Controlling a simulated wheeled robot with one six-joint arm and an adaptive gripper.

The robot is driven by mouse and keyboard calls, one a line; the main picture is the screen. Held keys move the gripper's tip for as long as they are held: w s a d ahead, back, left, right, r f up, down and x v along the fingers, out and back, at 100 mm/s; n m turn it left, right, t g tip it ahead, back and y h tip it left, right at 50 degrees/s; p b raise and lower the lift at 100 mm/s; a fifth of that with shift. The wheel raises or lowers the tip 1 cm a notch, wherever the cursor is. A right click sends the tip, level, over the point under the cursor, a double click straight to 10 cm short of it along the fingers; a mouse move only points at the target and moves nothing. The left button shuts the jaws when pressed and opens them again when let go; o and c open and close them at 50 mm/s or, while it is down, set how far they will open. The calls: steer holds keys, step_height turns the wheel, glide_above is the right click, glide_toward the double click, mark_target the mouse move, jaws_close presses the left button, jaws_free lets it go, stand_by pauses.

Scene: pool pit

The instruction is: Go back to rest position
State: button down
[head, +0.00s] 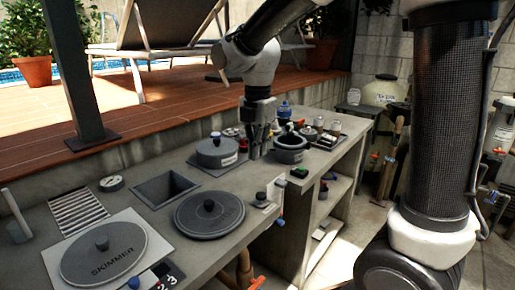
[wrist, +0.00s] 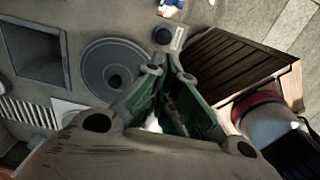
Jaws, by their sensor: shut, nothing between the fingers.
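My gripper (head: 257,152) is shut and empty, pointing down over the grey counter (head: 240,178). In the head view it appears between a grey lidded round housing (head: 216,152) on its left and a dark open pot (head: 290,149) on its right. I cannot tell whether the tips touch the counter. In the wrist view the fingers of my gripper (wrist: 168,72) come together at the tips, with nothing seen between them. A dark round lid (head: 209,212) lies on the counter in front of it; this lid also shows in the wrist view (wrist: 98,61).
A square opening (head: 165,188), a skimmer lid (head: 103,252) and a slatted grate (head: 78,210) are at the left. A small black knob (head: 261,197) stands near the front edge. Several small jars crowd the far end. A dark post (head: 75,70) rises at the left.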

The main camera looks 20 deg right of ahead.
steer(key=shift+r, duration=0.1)
stand_by(0.3)
steer(key=s+d+r+m+t, duration=0.2)
steer(key=s+d+m, duration=0.7)
steer(key=m, duration=0.3)
steer(key=s+d+r+m+t, duration=0.2)
steer(key=s+d+m, duration=0.8)
steer(key=m, duration=0.3)
steer(key=shift+s+r, duration=0.15)
steer(key=shift+s, duration=0.05)
